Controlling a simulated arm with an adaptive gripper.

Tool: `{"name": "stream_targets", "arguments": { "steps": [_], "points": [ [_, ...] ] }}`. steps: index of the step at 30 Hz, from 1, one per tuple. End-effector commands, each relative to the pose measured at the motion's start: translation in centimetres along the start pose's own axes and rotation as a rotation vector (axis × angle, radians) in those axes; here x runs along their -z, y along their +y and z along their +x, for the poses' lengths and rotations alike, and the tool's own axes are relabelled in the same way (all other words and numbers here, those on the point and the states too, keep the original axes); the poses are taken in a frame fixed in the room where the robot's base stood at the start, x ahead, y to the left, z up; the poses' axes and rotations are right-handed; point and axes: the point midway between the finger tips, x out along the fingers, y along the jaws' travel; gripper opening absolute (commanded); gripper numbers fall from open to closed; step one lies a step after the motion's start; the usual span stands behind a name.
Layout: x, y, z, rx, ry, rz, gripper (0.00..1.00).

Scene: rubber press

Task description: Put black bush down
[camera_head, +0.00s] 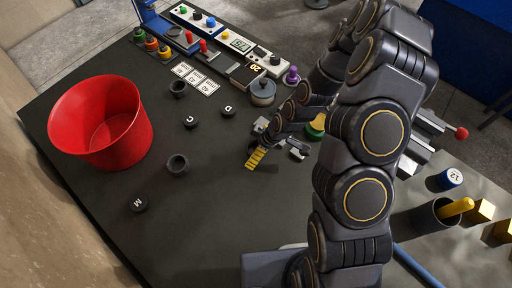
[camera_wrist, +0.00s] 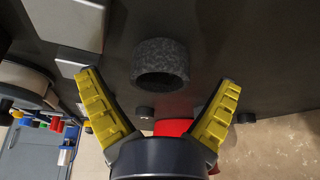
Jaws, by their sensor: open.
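My gripper (camera_head: 276,155) is low over the dark table (camera_head: 215,225), right of its middle in the head view. In the wrist view its two yellow fingers (camera_wrist: 158,79) are spread wide, with nothing held between them. A rough black bush (camera_wrist: 161,52) with a hollow end shows in the gap between the fingertips, apart from both. I cannot tell which one the wrist view shows. My arm hides part of the table.
A red bucket (camera_head: 85,125) stands at the left. Small black lettered discs (camera_head: 138,204) lie on the table. A dark cup (camera_head: 428,218) stands right. The front table area is clear.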

Motion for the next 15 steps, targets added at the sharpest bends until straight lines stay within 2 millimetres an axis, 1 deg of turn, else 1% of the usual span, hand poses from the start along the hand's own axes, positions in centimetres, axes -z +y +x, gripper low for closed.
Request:
{"name": "stream_targets", "arguments": {
  "steps": [3,4,5,6,8,11,12,15],
  "points": [
    [0.01,0.02,-0.04,0.000,0.000,0.000,0.92],
    [0.01,0.01,-0.04,0.000,0.000,0.000,0.85],
    [0.00,0.01,-0.04,0.000,0.000,0.000,0.72],
    [0.00,0.01,-0.04,0.000,0.000,0.000,0.55],
    [0.00,0.01,-0.05,0.000,0.000,0.000,0.30],
    [-0.01,0.01,-0.05,0.000,-0.001,0.000,0.28],
    [-0.01,0.01,-0.05,0.000,-0.001,0.000,0.26],
    [-0.01,0.01,-0.05,0.000,-0.001,0.000,0.26]
  ]
}}
